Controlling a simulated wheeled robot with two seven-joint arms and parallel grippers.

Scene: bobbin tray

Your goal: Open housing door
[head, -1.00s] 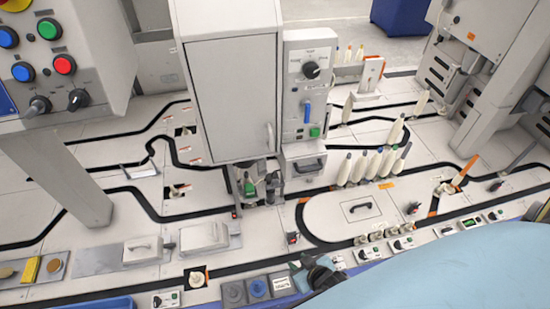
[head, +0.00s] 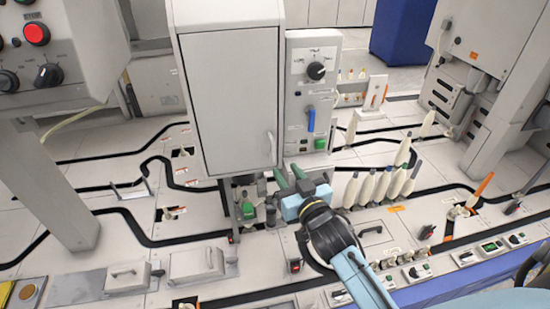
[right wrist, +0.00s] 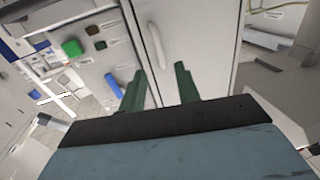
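The grey housing (head: 199,45) stands upright at the centre of the head view. Its flat door (head: 228,100) is shut and has a pale vertical bar handle (head: 271,148) near its lower right edge. The handle also shows in the right wrist view (right wrist: 157,45). My right gripper (head: 289,174) is just below and to the right of the handle, with its green fingers pointing up. In the right wrist view its fingers (right wrist: 158,80) are apart with nothing between them, and the handle lies beyond the tips, apart from them. My left gripper is not in view.
A control panel (head: 312,95) with a black knob, blue switch and green button adjoins the housing on the right. Several white bobbins (head: 383,184) stand right of my gripper. A grey button box (head: 60,50) overhangs at left.

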